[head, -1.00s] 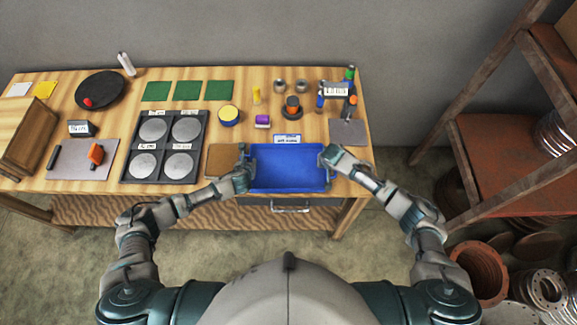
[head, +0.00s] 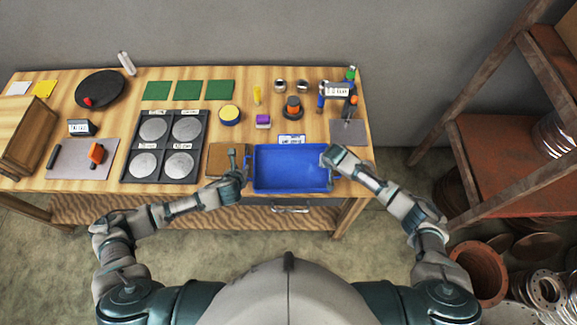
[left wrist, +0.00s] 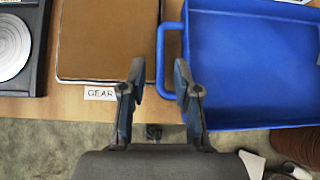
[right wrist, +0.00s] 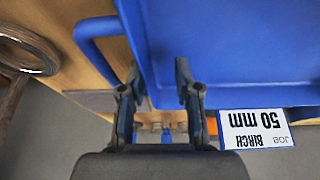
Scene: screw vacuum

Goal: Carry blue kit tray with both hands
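The blue kit tray (head: 290,170) sits flat on the table near its front edge, with a handle on each short side. My left gripper (head: 238,165) is open and empty, just left of the tray. My right gripper (head: 328,160) is at the tray's right end. In the right wrist view its fingers (right wrist: 160,85) are apart near the tray's side wall, with the handle (right wrist: 90,40) to their left. Whether they touch the tray is unclear.
A brown pad (head: 218,158) lies left of the tray, beside a dark four-disc panel (head: 165,145). A label card (head: 291,140) is at the tray's far edge. A grey mat (head: 348,132) and a tool holder (head: 337,95) are behind right. A shelf (head: 510,160) stands right of the table.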

